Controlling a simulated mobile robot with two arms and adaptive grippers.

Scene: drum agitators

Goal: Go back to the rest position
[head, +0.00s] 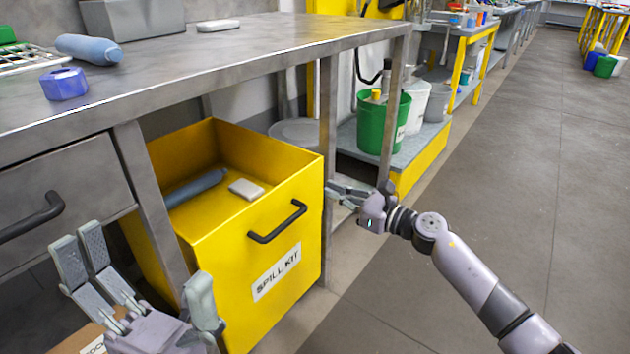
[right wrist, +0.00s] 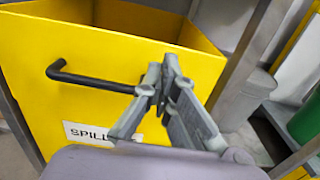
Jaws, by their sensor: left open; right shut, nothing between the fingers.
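My left gripper (head: 140,275) is open and empty at the lower left of the head view, in front of the bench's drawer side and left of the yellow bin's front. My right gripper (head: 345,190) is shut and empty, just right of the yellow bin (head: 290,215) in the head view. In the right wrist view my right gripper (right wrist: 160,75) shows its fingers together in front of the bin (right wrist: 85,95), close to the right end of the black handle (right wrist: 95,80) in the picture. I cannot tell if they touch it.
The yellow spill kit bin is pulled out under the metal bench (head: 215,62); a grey-blue roll (head: 195,188) and a pale block (head: 246,189) lie inside. A purple nut-shaped piece (head: 64,84) is on the bench. A green bucket (head: 365,125) stands behind. The floor (head: 500,200) at right is free.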

